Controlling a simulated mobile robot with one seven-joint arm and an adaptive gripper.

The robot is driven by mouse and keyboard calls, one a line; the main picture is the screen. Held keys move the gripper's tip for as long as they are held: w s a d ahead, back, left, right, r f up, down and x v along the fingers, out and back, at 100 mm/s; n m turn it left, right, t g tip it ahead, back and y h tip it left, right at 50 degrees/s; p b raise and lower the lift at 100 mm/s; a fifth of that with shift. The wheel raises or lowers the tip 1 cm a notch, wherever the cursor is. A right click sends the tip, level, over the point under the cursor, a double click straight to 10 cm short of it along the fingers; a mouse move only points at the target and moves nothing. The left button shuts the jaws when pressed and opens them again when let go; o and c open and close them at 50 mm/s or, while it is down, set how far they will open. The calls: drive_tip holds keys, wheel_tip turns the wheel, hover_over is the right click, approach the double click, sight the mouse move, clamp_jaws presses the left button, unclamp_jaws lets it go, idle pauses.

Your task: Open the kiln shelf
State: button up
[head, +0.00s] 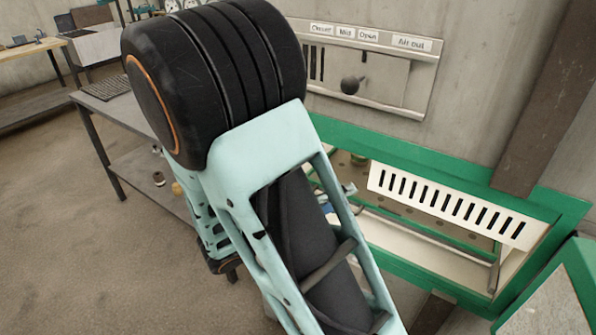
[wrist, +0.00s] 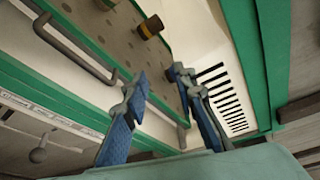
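The kiln shelf is a brown perforated plate in a green-framed kiln (head: 440,165); in the wrist view the plate (wrist: 115,28) fills the upper middle. A grey bar handle (head: 430,236) runs along the shelf's pale front, and it also shows in the wrist view (wrist: 78,52). My gripper (wrist: 158,75) has blue fingers with grey tips, spread apart with nothing seen between them. The tips appear close to the shelf and handle; I cannot tell whether they touch. In the head view my arm hides most of the gripper and the shelf's left part.
A white slotted panel (head: 445,205) lies at the kiln's right. A wall panel with a dark knob (head: 350,85) is behind. A grey table (head: 130,115) is at left, with open floor in front.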

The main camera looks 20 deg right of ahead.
drive_tip(key=w+a+f+n+t+y, duration=0.3)
drive_tip(key=w+a+f+n+t, duration=0.1)
drive_tip(key=a+f+n, duration=0.4)
drive_tip(key=shift+m, duration=0.3)
drive_tip(key=x, duration=1.1)
drive_tip(key=shift+w+d+f+b, duration=0.15)
drive_tip(key=shift+d+f+b, duration=0.15)
drive_tip(key=shift+d, duration=0.05)
drive_tip(key=shift+c, duration=0.5)
clamp_jaws()
